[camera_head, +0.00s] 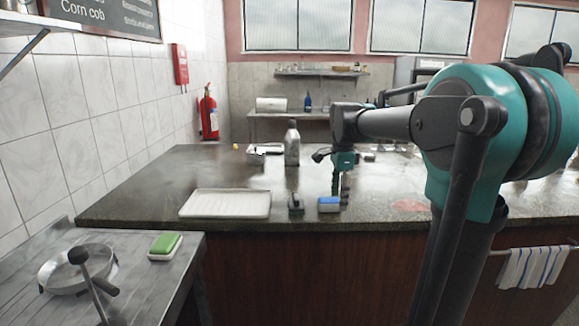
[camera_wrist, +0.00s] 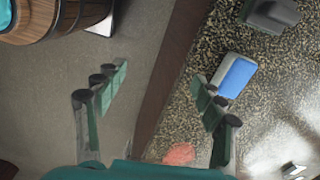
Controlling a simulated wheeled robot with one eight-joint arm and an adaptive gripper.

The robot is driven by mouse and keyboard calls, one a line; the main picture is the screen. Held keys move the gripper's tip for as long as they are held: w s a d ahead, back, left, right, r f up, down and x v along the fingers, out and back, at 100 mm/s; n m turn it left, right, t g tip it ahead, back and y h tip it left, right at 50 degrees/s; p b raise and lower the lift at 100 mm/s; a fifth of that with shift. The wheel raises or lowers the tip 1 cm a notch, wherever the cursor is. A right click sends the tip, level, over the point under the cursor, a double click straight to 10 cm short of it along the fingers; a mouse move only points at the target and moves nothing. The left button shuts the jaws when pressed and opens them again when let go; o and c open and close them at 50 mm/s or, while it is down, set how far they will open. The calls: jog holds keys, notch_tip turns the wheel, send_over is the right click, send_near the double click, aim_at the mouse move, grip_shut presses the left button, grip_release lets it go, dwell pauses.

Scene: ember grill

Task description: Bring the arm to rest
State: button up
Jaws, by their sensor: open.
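My arm reaches in from the right in the head view. My gripper (camera_head: 337,184) hangs over the dark stone counter (camera_head: 130,205), just behind a blue-and-white sponge (camera_head: 329,205) in that picture. In the wrist view my gripper (camera_wrist: 160,82) has its two fingers wide apart with nothing between them. The counter's front edge runs between the fingers, with floor on the left side and speckled countertop on the right. The blue sponge (camera_wrist: 237,76) lies beyond the right fingertip, and I cannot tell the height between them.
A white tray (camera_head: 225,205), a dark block (camera_head: 296,203) and a grey bottle (camera_head: 292,146) stand on the counter. A side table at lower left bears a pan (camera_head: 68,272) and a green sponge (camera_head: 165,246). A striped towel (camera_head: 537,267) hangs at right.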

jog(key=s+d+f+n+t, duration=0.2)
jog(key=s+f+n, duration=0.6)
jog(key=s+f, duration=0.2)
jog(key=s+d+f+n+t, duration=0.2)
jog(key=s+f+n, duration=0.6)
jog(key=s+f, duration=0.3)
notch_tip(320, 180, down, 2)
jog(key=shift+f+n, duration=0.1)
jog(key=shift+n, duration=0.3)
jog(key=shift+o, duration=0.5)
jog(key=shift+a, duration=0.1)
